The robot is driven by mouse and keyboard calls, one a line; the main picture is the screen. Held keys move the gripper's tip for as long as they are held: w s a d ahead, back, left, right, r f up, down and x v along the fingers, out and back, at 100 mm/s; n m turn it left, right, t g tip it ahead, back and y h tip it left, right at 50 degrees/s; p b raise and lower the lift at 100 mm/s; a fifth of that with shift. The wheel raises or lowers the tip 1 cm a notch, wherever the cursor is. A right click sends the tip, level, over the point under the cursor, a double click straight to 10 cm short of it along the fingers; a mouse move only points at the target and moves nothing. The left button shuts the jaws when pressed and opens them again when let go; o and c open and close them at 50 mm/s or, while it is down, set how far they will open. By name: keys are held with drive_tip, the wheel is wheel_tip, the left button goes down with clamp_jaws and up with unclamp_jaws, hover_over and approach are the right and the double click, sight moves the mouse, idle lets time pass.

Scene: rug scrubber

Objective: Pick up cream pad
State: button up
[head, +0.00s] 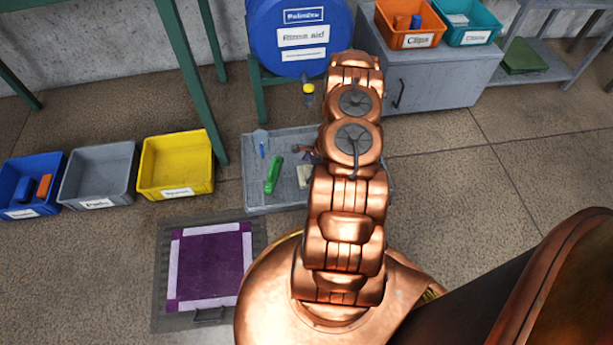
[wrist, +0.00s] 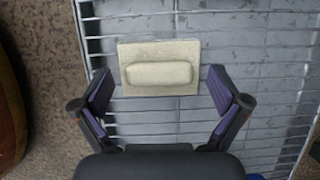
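The cream pad (wrist: 160,74) is a flat square with a raised rounded bar across its middle. It lies on a grey slatted tray (wrist: 260,50). In the wrist view my gripper (wrist: 160,82) is open, with one purple-lined finger on each side of the pad's near part; I cannot tell how high it is above the pad. In the head view the cream pad (head: 304,177) shows partly on the tray (head: 285,202), left of my arm, and my arm hides part of the tray.
On the tray lie a green tool (head: 273,175) and a small blue item (head: 262,150). Yellow (head: 203,190), grey (head: 72,190) and blue (head: 20,210) bins stand left. A purple rug (head: 210,265) lies in front. A blue barrel (head: 300,62) and grey cabinet (head: 440,85) stand behind.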

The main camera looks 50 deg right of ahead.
sight(308, 171)
drive_tip(key=c, duration=1)
drive_tip(key=shift+c, duration=0.2)
drive_tip(key=shift+r+p, duration=0.35)
drive_tip(key=shift+r, duration=0.25)
wheel_tip(308, 171, up, 3)
drive_tip(key=shift+r+p, duration=0.1)
drive_tip(key=shift+p, duration=0.65)
drive_tip(key=s+a+p, duration=0.2)
drive_tip(key=s+p, duration=0.1)
drive_tip(key=s, duration=1.3)
drive_tip(key=shift+r, duration=0.25)
drive_tip(key=shift+a, duration=0.1)
drive_tip(key=o, duration=0.6)
drive_tip(key=shift+w, duration=0.1)
drive_tip(key=c, duration=0.8)
